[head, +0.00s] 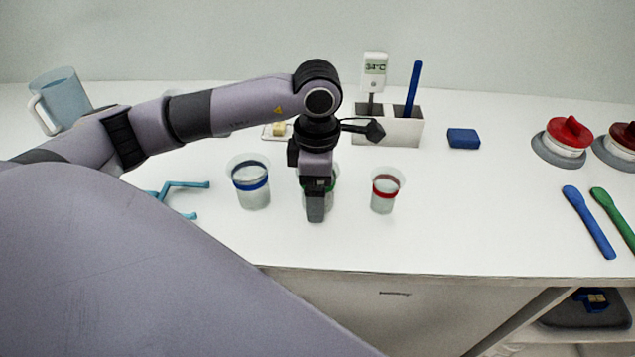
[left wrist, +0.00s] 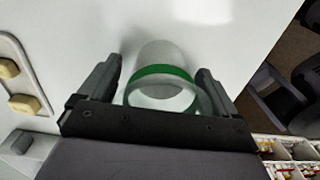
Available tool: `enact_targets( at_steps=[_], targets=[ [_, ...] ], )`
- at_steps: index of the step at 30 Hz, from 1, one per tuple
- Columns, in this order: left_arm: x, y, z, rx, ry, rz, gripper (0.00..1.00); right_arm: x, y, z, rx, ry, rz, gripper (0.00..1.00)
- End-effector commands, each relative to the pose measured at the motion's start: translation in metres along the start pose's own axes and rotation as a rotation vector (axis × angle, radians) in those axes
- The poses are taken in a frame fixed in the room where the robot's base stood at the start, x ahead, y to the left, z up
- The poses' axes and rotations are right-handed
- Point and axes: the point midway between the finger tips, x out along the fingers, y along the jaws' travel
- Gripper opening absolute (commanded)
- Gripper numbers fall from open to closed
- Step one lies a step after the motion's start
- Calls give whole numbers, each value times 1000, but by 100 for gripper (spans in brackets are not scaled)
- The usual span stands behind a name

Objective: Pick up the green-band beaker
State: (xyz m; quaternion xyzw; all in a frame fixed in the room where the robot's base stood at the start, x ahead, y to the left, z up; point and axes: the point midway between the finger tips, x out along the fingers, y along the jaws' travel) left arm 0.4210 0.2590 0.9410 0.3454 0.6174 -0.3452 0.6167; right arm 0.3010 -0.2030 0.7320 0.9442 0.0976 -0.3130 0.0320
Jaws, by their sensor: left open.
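The green-band beaker (left wrist: 160,76) is a clear cup with a green ring. In the left wrist view it sits between the two open fingers of my left gripper (left wrist: 158,85), with a small gap on each side. In the head view my left gripper (head: 316,205) points down over the beaker and hides most of it; a bit of its green band (head: 334,184) shows at the side. A blue-band beaker (head: 250,183) stands to the left and a red-band beaker (head: 385,190) to the right. My right gripper is not in view.
A light-blue stand (head: 180,187) lies left of the beakers. Behind are a holder box (head: 388,128) with a thermometer (head: 374,75), and a blue block (head: 463,138). Blue (head: 590,222) and green (head: 614,214) spatulas lie right. The counter's front edge is close to the beakers.

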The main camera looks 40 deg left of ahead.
Motion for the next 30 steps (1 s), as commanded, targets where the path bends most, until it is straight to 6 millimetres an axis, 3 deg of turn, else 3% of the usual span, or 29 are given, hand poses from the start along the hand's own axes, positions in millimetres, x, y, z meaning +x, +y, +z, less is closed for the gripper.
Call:
enact_targets(
  at_steps=[10,15,30],
  targets=[
    [9,0,0,1,-2,0,89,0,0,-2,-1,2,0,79],
    [8,0,1,1,-2,0,35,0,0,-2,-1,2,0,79],
    [-2,1,1,1,-4,3,35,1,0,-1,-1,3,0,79]
  ],
)
